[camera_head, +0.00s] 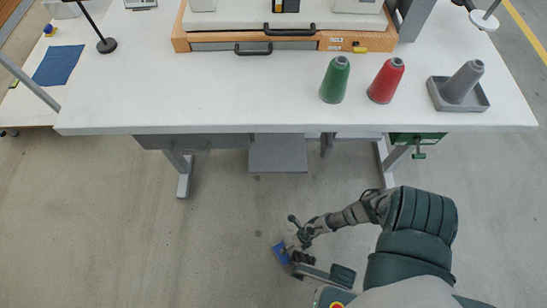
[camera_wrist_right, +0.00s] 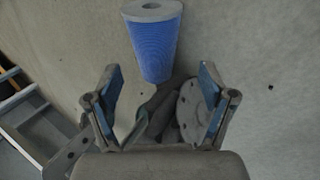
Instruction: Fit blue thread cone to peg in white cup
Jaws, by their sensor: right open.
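The blue thread cone (camera_wrist_right: 153,45) is in the right wrist view, its wide grey-rimmed end up and its narrow end down. It lies beyond the gap between my right gripper's fingers (camera_wrist_right: 160,88), which are spread and empty. Its narrow end is close to dark and grey parts, and I cannot tell whether it touches them. In the head view my right arm reaches left over the floor in front of the table. A small blue piece (camera_head: 281,254) shows near its end; I cannot tell if it is the cone.
The white table (camera_head: 230,105) carries a green cone (camera_head: 335,80), a red cone (camera_head: 386,81) and a grey cone (camera_head: 463,82) in a grey tray (camera_head: 487,106). An orange-framed unit (camera_head: 180,38) stands at the back. The table's front left is clear.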

